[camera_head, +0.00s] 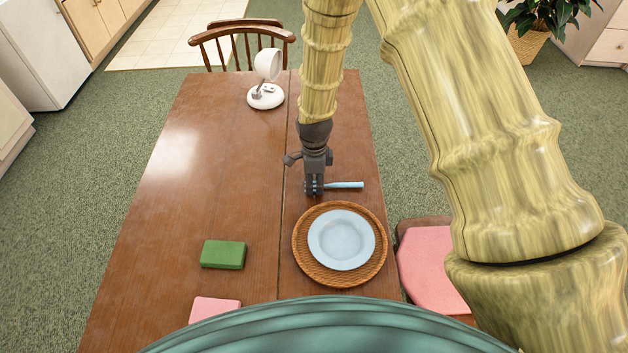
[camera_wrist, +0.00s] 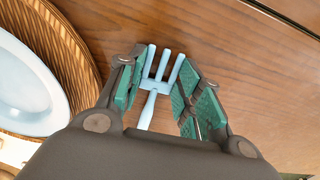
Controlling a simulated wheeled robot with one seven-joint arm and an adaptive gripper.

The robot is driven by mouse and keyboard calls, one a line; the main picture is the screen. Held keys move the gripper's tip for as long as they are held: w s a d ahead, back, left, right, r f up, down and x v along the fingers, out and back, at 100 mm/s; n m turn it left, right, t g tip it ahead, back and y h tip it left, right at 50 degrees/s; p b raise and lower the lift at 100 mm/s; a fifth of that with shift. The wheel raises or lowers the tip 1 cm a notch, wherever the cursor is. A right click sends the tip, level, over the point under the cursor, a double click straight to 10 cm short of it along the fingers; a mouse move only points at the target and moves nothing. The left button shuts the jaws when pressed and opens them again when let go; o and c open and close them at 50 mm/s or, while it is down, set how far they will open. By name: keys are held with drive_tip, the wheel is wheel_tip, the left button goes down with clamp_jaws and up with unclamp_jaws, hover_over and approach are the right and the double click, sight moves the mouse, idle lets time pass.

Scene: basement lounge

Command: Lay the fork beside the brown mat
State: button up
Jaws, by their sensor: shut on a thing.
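The light blue fork (camera_head: 346,185) shows its handle pointing right from my gripper (camera_head: 314,189) in the head view. My gripper is shut on the fork near its head. In the wrist view, the fork (camera_wrist: 148,108) lies between the green-padded fingers of my gripper (camera_wrist: 160,92), with its tines pointing away. The round brown woven mat (camera_head: 302,264) lies just in front of the gripper, apart from the fork. Its edge also shows at the left of the wrist view (camera_wrist: 78,55). I cannot tell whether the fork touches the table.
A pale blue plate (camera_head: 341,240) sits on the mat. A green block (camera_head: 223,254) and a pink block (camera_head: 214,309) lie to the left on the wooden table (camera_head: 215,190). A white lamp (camera_head: 266,92) stands at the back. The table's left middle is clear.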

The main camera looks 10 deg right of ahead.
drive_tip(key=shift+f, duration=0.15)
drive_tip(key=o, duration=0.9)
wheel_tip(320, 180, up, 12)
drive_tip(key=b, duration=0.2)
idle(0.4)
